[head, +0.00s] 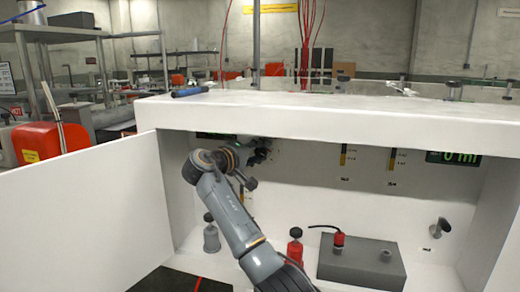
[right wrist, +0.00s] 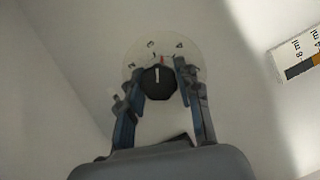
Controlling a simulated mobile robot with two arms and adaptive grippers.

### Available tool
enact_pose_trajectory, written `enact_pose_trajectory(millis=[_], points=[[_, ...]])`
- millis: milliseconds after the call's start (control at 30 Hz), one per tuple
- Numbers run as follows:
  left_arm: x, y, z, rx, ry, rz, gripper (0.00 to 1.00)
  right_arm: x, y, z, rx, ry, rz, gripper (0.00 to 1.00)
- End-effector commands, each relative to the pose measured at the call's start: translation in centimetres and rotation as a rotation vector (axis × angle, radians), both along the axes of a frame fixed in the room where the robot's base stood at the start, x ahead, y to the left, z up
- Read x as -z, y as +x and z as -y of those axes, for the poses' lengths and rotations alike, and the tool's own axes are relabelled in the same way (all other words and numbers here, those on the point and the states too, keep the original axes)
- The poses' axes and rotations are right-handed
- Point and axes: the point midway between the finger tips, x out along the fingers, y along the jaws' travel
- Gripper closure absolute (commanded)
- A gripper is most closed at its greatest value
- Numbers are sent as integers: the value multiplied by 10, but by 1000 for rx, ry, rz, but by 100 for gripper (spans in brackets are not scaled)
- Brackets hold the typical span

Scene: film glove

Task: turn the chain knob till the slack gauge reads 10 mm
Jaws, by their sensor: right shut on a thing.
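A black knob (right wrist: 157,88) with a white pointer line sits in the middle of a pale round dial (right wrist: 134,58) with printed marks and a red mark near its top. The pointer line stands nearly upright in the right wrist view, just left of the red mark. My right gripper (right wrist: 163,80) is shut on the knob, one finger on each side. In the head view my right gripper (head: 262,152) reaches the cabinet's back wall and hides the knob. A dark display (head: 213,135) is partly visible behind my arm; its reading is illegible, and I cannot tell whether it is the slack gauge.
The white cabinet (head: 330,110) has its door (head: 70,215) open at left. Another display (head: 453,157) seems to read 0 ml. A grey box (head: 350,262) with a red-capped fitting, a red bottle (head: 295,248) and a grey bottle (head: 211,238) stand inside, below my arm.

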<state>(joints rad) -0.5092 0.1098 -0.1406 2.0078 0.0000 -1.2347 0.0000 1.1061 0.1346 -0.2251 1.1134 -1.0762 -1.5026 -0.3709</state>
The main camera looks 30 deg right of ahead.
Motion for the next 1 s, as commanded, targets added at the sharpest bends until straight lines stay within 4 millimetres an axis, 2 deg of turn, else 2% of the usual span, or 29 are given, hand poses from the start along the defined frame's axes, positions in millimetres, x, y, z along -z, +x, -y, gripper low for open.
enact_pose_trajectory(millis=[300, 867, 900, 1000], points=[[20, -2, 0, 2, 1, -11, 44, 2, 0, 0, 3, 83, 89, 98], [25, -3, 0, 3, 1, -12, 44, 4, 0, 0, 2, 100, 106, 98], [25, -3, 0, 3, 1, -12, 44, 4, 0, 0, 2, 100, 106, 58], [25, -3, 0, 3, 1, -12, 44, 3, 0, 0, 1, 99, 106, 42]])
